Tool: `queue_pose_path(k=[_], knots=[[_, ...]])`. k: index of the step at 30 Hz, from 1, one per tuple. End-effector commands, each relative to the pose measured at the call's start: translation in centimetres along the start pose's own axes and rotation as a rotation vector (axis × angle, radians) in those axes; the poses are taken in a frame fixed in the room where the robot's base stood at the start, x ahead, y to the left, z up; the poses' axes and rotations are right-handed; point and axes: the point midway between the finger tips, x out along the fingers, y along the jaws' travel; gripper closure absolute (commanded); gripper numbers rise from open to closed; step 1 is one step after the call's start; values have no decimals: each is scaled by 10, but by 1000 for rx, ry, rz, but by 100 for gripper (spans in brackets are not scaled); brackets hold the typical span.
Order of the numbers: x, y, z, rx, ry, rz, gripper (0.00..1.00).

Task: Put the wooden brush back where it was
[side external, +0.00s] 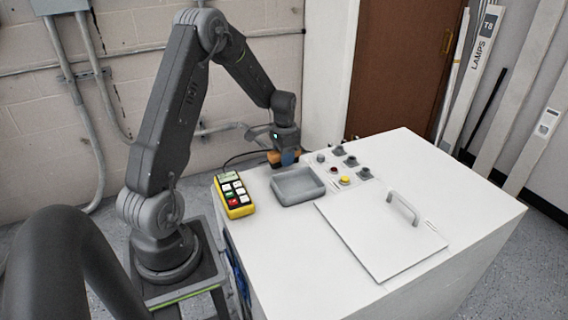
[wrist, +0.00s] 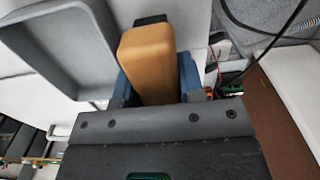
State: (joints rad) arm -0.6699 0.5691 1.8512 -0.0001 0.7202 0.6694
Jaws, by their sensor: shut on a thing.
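The wooden brush (wrist: 152,62) is a light brown block with a dark end, held between the blue fingers of my gripper (wrist: 158,82) in the wrist view. In the side external view my gripper (side external: 287,157) is at the back left edge of the white cabinet top, behind the grey tray. The brush (side external: 275,156) shows there as a small orange-brown piece beside the fingers. Whether the brush touches the cabinet top is not clear. Its underside is hidden.
An empty grey tray (side external: 298,199) lies just in front of my gripper. A yellow keypad device (side external: 234,209) is left of it. Several knobs and buttons (side external: 345,179) are to the right. A flat white panel with a handle (side external: 403,207) lies on the cabinet top (side external: 462,198). A black cable (side external: 243,155) runs behind.

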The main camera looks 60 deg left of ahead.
Motion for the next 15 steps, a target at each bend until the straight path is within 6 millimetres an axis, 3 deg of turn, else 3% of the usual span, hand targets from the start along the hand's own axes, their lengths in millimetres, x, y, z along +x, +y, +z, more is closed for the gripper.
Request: queue_pose_path(k=[5, 15], knots=[[26, 0, 1, 0, -2, 2, 86], [29, 0, 1, 0, -1, 1, 86]])
